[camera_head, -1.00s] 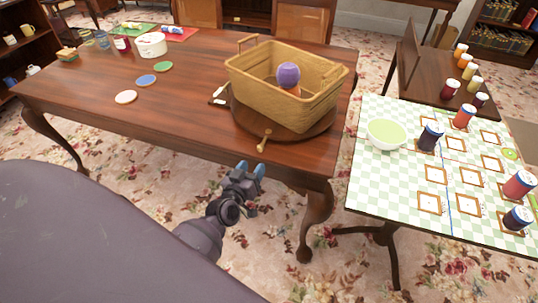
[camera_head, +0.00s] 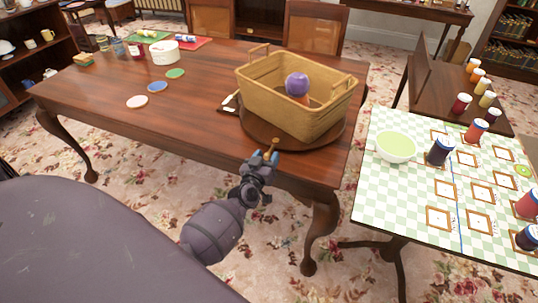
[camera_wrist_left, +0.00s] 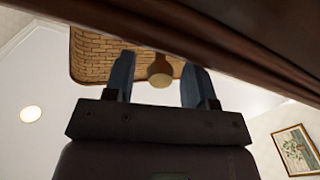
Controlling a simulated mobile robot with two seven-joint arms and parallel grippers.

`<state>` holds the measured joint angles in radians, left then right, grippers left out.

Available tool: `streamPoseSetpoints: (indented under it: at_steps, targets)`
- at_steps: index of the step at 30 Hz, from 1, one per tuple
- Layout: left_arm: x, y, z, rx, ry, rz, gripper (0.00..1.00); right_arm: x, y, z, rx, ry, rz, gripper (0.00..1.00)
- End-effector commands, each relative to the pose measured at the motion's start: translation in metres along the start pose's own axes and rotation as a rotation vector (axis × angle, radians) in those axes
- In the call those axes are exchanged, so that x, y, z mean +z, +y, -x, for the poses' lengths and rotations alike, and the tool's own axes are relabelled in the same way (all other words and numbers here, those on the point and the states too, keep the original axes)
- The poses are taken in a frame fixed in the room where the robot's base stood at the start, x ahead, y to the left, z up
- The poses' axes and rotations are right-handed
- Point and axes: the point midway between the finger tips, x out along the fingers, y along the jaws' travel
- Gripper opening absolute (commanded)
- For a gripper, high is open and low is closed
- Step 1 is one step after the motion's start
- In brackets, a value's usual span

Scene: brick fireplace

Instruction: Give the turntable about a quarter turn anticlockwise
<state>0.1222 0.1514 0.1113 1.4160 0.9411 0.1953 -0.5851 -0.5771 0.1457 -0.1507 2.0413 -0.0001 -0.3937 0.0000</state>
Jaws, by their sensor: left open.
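The turntable (camera_head: 296,143) is a round dark wooden disc on the near right part of the brown table. A wicker basket (camera_head: 292,112) stands on it and hides most of its top. My left gripper (camera_head: 264,156) is open at that handle, by the table's front edge. In the left wrist view the knob (camera_wrist_left: 160,72) shows between the two blue fingers (camera_wrist_left: 158,80), with the basket's weave behind. I cannot tell whether either finger touches it. My right gripper is not in view.
The basket holds a purple ball-shaped thing (camera_head: 297,84). The table (camera_head: 205,105) carries coasters, a white pot (camera_head: 164,51) and jars farther left. A checked table (camera_head: 405,200) with a green bowl (camera_head: 396,146) and several jars stands at right. The table's front edge is close to my gripper.

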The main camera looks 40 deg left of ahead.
Motion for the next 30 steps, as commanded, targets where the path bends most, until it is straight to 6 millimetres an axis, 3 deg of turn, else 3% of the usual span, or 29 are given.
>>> streamPoseSetpoints:
  at_steps: [6, 15, 25, 30]
  targets:
    - [0.001, -0.001, -0.014, -0.001, -0.001, -0.001, 0.51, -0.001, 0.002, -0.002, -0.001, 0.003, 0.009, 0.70]
    - [0.000, 0.000, -0.016, -0.001, 0.000, 0.000, 0.51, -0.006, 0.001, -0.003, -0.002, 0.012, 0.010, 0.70]
    - [0.000, 0.000, -0.016, 0.000, 0.000, 0.000, 0.01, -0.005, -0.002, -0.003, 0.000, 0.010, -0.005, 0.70]
    - [0.000, 0.000, -0.016, -0.001, 0.000, 0.000, 0.00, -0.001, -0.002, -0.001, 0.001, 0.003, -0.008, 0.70]
